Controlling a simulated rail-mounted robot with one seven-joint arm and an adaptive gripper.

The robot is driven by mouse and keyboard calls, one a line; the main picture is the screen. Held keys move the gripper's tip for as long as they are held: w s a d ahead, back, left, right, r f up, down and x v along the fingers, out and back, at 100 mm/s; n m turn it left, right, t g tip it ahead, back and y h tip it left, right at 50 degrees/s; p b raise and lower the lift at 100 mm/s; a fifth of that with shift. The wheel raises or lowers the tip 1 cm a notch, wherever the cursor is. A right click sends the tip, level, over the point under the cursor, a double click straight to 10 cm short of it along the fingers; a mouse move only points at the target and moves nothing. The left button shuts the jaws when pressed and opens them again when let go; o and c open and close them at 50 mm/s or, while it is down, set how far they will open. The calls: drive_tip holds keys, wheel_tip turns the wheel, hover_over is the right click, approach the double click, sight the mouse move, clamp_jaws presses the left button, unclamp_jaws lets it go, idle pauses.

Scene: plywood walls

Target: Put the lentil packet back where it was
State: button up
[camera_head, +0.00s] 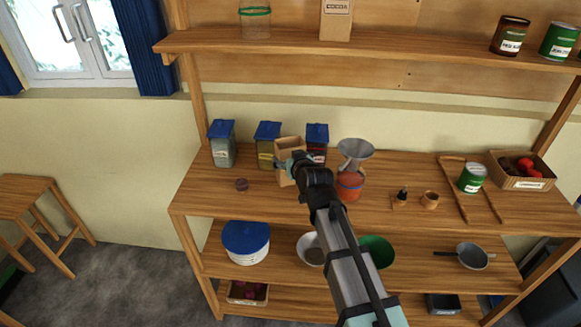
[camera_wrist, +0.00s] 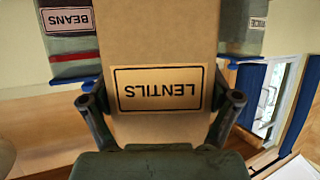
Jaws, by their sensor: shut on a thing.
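The lentil packet (camera_head: 289,146) is a tan paper packet standing in front of the gap between two blue-lidded containers at the back of the workbench. In the wrist view its LENTILS label (camera_wrist: 158,90) fills the middle and reads upside down. My gripper (camera_head: 293,165) is shut on the packet, with one finger on each side of it. The arm hides part of the packet's lower end in the head view, so I cannot tell whether it touches the worktop (camera_head: 215,205). The upper shelf (camera_head: 300,43) holds a cocoa packet (camera_head: 335,20), a jar and tins.
Blue-lidded containers (camera_head: 222,146) (camera_head: 267,144) (camera_head: 316,143) stand close around the packet. A grey funnel (camera_head: 355,150) sits over a red-orange container (camera_head: 349,186) at right. A green tin (camera_head: 472,178) and a basket (camera_head: 520,171) are farther right. The upper shelf has free room right of the cocoa packet.

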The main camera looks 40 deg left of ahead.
drive_tip(key=shift+f+p, duration=0.4)
drive_tip(key=shift+f, duration=1.75)
drive_tip(key=shift+f, duration=0.1)
drive_tip(key=shift+f, duration=0.1)
drive_tip(key=o, duration=1.3)
drive_tip(key=shift+r, duration=0.2)
drive_tip(key=b+v, duration=0.3)
drive_tip(key=v, duration=0.9)
